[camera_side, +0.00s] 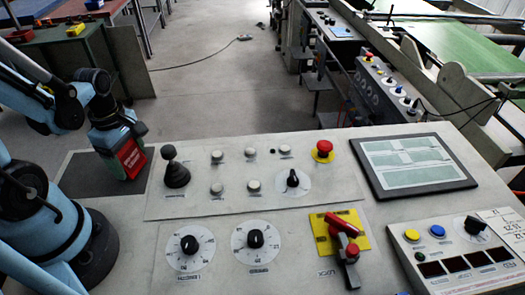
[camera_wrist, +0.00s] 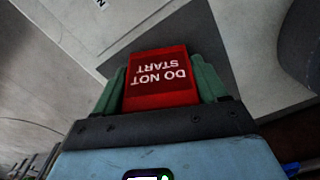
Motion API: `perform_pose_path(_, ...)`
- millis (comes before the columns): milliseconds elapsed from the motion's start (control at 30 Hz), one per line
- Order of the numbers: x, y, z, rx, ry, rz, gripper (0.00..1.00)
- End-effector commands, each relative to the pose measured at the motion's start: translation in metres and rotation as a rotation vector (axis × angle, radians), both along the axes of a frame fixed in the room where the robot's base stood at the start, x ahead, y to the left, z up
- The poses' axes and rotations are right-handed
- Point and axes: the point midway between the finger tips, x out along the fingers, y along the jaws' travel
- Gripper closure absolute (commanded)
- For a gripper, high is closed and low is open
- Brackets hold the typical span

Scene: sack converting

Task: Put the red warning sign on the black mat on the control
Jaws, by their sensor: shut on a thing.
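The red warning sign (camera_side: 132,160) is held in my gripper (camera_side: 120,155) at the left end of the control panel. In the wrist view the sign (camera_wrist: 160,78) reads "DO NOT START" upside down, between two green fingers of my gripper (camera_wrist: 162,85) shut on its sides. The black mat (camera_side: 80,180) lies flat on the left part of the panel, partly hidden by my gripper. The sign is over the mat's right part; I cannot tell whether it touches. A dark strip of the mat (camera_wrist: 190,30) shows beyond the sign in the wrist view.
A black joystick (camera_side: 176,172) stands just right of the mat. Further right are several white buttons, two dials (camera_side: 190,245), a red mushroom button (camera_side: 322,150), a screen (camera_side: 412,162) and a red-handled switch on a yellow plate (camera_side: 322,238).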

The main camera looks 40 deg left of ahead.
Motion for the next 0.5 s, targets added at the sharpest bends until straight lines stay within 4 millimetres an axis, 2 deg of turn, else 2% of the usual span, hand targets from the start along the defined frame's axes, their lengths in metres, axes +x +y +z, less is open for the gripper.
perform_pose_path(433, 0.0, -0.0001, -0.0049, 0.0, 0.0, 0.0, 0.64)
perform_pose_path(467, 0.0001, -0.0001, -0.0048, 0.0, 0.0, 0.0, 0.25)
perform_pose_path(500, 0.0, -0.0001, -0.0046, 0.0, 0.0, 0.0, 0.19)
